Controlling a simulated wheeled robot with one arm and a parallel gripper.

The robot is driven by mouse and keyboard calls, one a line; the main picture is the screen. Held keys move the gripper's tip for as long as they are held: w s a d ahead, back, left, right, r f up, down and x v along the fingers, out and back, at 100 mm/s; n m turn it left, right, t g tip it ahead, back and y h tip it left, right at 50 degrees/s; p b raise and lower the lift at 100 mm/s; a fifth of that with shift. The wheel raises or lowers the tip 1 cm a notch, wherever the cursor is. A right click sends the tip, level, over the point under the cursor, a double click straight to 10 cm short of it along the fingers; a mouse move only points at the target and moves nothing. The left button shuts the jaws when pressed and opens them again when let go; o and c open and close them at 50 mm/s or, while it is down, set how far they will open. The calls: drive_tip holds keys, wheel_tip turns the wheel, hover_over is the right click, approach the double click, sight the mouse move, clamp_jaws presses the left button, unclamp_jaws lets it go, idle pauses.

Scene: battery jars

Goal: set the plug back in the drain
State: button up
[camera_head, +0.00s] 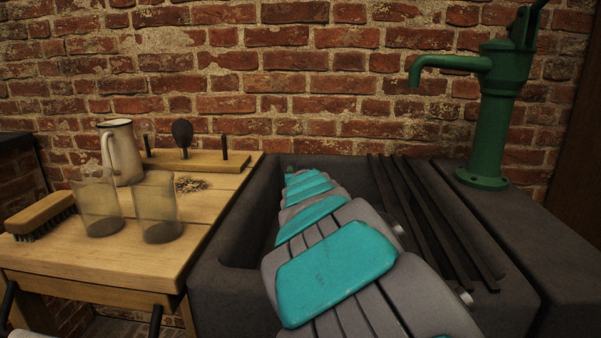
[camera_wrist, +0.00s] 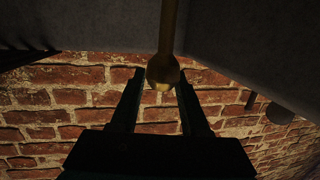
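In the wrist view a brass-coloured rod (camera_wrist: 169,27) with a rounded knob (camera_wrist: 163,70) at its end runs out of the top of the picture. It may be the plug's handle; no plug body or drain shows. My gripper (camera_wrist: 161,72) has its two dark fingers apart, one close on each side of the knob. The picture is too dark to tell whether they touch it. In the head view my arm reaches along the dark stone sink (camera_head: 231,250) to its far end and hides my gripper and much of the basin.
Dark slats (camera_head: 430,215) lie across the sink's right side, beside a green pump (camera_head: 491,120). The wooden table (camera_head: 105,255) at left holds two glass jars (camera_head: 98,200) (camera_head: 157,205), a jug (camera_head: 122,155), a brush (camera_head: 40,214) and a board (camera_head: 190,160) with upright tools. A brick wall stands behind.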

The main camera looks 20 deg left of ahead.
drive_tip(key=o, duration=0.4)
drive_tip(key=shift+c, duration=0.2)
drive_tip(key=shift+s, duration=0.1)
